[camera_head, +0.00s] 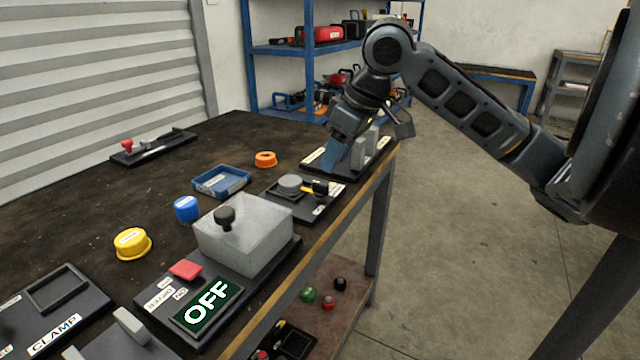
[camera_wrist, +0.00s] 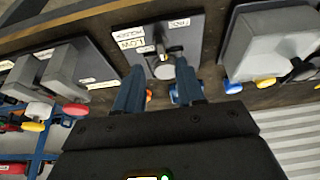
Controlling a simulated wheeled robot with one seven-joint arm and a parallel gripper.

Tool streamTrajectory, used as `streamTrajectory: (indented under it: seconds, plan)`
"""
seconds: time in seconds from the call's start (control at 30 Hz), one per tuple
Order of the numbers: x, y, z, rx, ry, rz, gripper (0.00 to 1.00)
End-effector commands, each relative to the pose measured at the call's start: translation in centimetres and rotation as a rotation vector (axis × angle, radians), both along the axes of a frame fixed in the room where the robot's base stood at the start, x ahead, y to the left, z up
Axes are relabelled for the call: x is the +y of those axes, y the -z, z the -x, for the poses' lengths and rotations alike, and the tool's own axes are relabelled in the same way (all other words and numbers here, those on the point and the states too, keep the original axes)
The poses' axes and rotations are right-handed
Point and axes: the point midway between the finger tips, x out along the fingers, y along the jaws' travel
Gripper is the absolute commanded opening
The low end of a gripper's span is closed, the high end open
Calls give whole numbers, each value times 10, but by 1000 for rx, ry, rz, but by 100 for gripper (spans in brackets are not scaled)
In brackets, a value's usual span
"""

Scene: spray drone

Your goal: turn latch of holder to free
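The holder appears to be the small dark plate (camera_head: 322,207) near the table's front edge, with a round grey disc (camera_head: 289,183) and a black-and-yellow lever (camera_head: 318,188), likely the latch. In the wrist view the plate (camera_wrist: 200,52) lies beyond my fingertips, with the disc (camera_wrist: 163,71) between them in the picture and the lever (camera_wrist: 164,48) above it. Its small labels are hard to read. My gripper (camera_wrist: 158,70) is open and empty. In the head view my gripper (camera_head: 340,158) hangs behind and right of the plate, apart from the lever.
A plate with upright grey blocks (camera_head: 372,143) stands behind my gripper. A grey box with a black knob (camera_head: 245,235) stands in front, by an OFF display (camera_head: 206,302). An orange ring (camera_head: 265,159), blue tray (camera_head: 222,182) and blue cap (camera_head: 186,209) lie to the left.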

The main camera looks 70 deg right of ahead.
Motion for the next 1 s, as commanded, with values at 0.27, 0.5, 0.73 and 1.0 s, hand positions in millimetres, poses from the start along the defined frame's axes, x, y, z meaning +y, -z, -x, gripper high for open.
streamTrajectory:
  seconds: [0.27, 0.5, 0.73, 1.0]
  plan:
    - [-3, 40, -16, -3, -2, -2, 38]
    - [-5, 62, -26, -3, -2, -1, 38]
    - [-5, 66, -28, -5, -3, 0, 38]
    - [-5, 66, -28, -5, -3, 0, 24]
